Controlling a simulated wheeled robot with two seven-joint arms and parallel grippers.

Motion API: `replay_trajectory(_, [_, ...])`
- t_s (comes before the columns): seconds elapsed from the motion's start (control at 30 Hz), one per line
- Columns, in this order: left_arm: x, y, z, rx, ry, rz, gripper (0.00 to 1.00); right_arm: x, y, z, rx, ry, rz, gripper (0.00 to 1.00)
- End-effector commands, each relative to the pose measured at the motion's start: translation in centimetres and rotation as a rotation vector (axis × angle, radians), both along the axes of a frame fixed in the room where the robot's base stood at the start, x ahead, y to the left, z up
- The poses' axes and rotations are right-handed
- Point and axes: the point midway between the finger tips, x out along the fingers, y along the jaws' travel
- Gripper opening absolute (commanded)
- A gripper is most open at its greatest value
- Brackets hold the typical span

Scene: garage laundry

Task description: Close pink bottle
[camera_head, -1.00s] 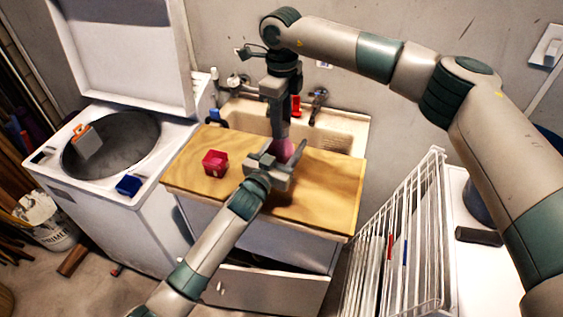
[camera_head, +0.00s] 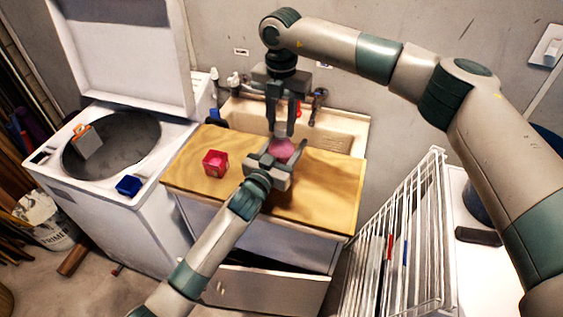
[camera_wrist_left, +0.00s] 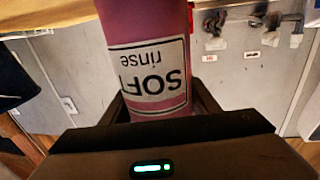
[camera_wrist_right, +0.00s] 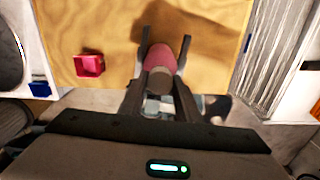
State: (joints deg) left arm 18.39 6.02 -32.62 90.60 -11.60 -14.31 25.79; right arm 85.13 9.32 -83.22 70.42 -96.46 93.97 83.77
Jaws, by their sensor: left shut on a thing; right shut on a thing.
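The pink bottle (camera_head: 282,151) stands upright over the wooden board. In the left wrist view it fills the jaws, with its white "SOFT rinse" label (camera_wrist_left: 149,75) upside down. My left gripper (camera_head: 284,158) is shut around the bottle's body from the front. My right gripper (camera_head: 281,131) points down from above and is shut on a dull brownish cap (camera_wrist_right: 160,80) at the bottle's top. In the right wrist view the cap lies between the fingers, in line with the pink bottle (camera_wrist_right: 160,57). Whether cap and bottle touch is unclear.
A small red open box (camera_head: 215,163) sits on the wooden board (camera_head: 330,185), left of the bottle. A sink (camera_head: 335,130) with taps lies behind. The open washer (camera_head: 110,150) is at left, with a blue box (camera_head: 129,185) on its edge. A white rack (camera_head: 400,250) stands right.

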Motion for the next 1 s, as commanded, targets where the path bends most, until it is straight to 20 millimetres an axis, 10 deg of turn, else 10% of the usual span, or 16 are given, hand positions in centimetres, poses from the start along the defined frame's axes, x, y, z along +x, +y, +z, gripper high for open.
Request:
replay_trajectory(0.27, [-0.1,0.0,0.0,0.002,-0.001,-0.001,0.0,0.1,-0.1,0.0,0.0,-0.003,-0.207,0.04])
replay_trajectory(0.3, [-0.1,0.0,0.0,0.002,-0.001,-0.001,0.0,0.1,-0.1,0.0,0.0,-0.003,-0.207,0.33])
replay_trajectory(0.4, [0.0,0.0,0.0,0.001,0.0,-0.001,0.0,0.1,-0.1,0.0,-0.001,-0.003,-0.206,0.49])
replay_trajectory(1.0, [0.0,0.0,0.0,0.001,0.0,0.0,0.0,0.1,0.0,2.8,-0.001,-0.003,-0.203,0.49])
